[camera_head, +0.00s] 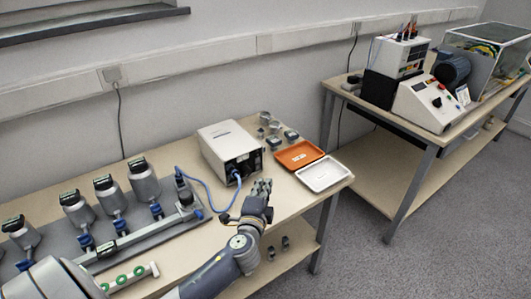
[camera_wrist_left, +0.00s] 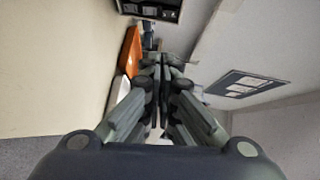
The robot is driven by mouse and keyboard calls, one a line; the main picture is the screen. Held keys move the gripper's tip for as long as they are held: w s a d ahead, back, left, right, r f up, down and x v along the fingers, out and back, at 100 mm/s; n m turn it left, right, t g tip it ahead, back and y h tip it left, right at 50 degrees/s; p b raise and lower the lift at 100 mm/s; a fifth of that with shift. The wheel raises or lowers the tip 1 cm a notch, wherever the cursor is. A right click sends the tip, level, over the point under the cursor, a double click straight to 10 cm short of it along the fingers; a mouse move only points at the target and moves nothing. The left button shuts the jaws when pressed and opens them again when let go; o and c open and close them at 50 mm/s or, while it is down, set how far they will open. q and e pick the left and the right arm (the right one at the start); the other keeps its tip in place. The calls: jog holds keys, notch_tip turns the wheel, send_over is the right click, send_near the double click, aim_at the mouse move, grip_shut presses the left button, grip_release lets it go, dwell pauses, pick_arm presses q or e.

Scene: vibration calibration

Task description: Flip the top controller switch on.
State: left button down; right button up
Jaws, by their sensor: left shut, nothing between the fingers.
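A white box-shaped controller (camera_head: 227,145) stands on the near table with its dark front panel (camera_head: 244,166) facing right and forward. A blue cable plugs into that panel. The switch itself is too small to make out. My left gripper (camera_head: 262,187) is in front of the controller, apart from it, near the table's front edge. In the left wrist view its fingers (camera_wrist_left: 162,68) are together and empty, and a dark panel (camera_wrist_left: 150,9), probably the controller's, shows at the top edge. My right gripper is in neither view.
An orange tray (camera_head: 299,155) and a white tray (camera_head: 323,174) lie right of the controller, with small parts (camera_head: 274,142) behind. Several grey metal devices (camera_head: 144,182) stand at left. Another table (camera_head: 366,113) at right holds a sloped white control box (camera_head: 426,103) and stacked instruments (camera_head: 402,56).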

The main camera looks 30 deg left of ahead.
aim_at(257, 153)
pick_arm(q)
jog(key=x, duration=0.9)
jog(key=shift+w+r, duration=0.1)
jog(key=shift+w, duration=0.05)
jog(key=a, duration=0.1)
jog(key=w+a, duration=0.1)
jog(key=a, duration=0.1)
jog(key=shift+w, duration=0.25)
jog(key=shift+w+a+f, duration=0.1)
jog(key=shift+a+f, duration=0.15)
jog(key=shift+a, duration=0.2)
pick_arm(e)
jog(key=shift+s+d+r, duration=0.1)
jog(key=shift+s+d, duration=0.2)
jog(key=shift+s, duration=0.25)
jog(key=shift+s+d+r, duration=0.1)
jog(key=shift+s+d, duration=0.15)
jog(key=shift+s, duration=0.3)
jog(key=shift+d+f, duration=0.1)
